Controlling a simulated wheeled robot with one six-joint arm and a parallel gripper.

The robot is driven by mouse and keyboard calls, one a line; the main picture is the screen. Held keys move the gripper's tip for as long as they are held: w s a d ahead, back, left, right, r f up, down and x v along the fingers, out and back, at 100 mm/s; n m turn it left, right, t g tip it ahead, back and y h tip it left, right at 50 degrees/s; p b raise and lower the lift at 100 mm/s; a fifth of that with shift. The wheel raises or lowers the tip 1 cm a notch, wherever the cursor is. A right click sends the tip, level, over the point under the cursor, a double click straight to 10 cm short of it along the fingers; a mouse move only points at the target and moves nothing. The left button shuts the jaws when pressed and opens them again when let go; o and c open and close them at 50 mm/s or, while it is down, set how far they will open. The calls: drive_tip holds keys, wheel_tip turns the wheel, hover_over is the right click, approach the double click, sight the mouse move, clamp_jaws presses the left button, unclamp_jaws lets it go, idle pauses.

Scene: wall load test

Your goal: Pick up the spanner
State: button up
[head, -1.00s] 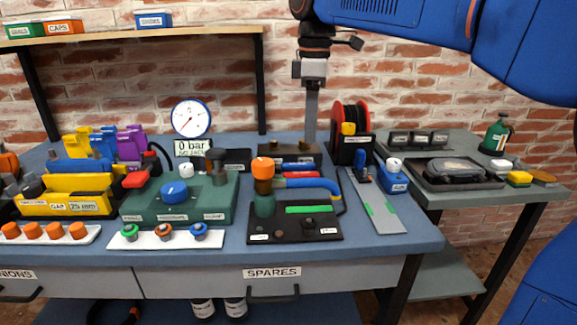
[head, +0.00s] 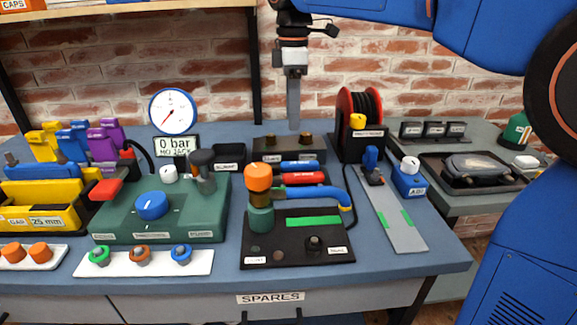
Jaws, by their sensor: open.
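I cannot pick out the spanner with certainty. Slim blue (head: 299,167) and red (head: 304,178) tools lie at the back of the bench, and their shapes are too small to name. My gripper (head: 294,127) hangs pointing down over the back of the bench, near the dark block (head: 288,150) with two brown knobs. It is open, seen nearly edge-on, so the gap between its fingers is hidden. Nothing shows held in it. A black tray (head: 229,157) with an unreadable label is left of it.
A black board (head: 297,254) carries an orange-topped fitting (head: 258,178) and a blue hose (head: 315,192). A green gauge unit (head: 215,224) is left. A red cable reel (head: 345,104) and a grey strip (head: 395,220) are right. My blue arm crosses the upper right.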

wheel_tip(320, 180, down, 13)
drive_tip(key=shift+w+d+f, duration=0.1)
drive_tip(key=shift+d, duration=0.05)
idle(0.5)
drive_tip(key=c, duration=1)
clamp_jaws()
wheel_tip(320, 180, up, 9)
wheel_tip(320, 180, up, 4)
drive_tip(key=m, duration=1.2)
hover_over(293, 162)
drive_tip(key=a, duration=0.1)
drive_tip(key=shift+w, duration=0.4)
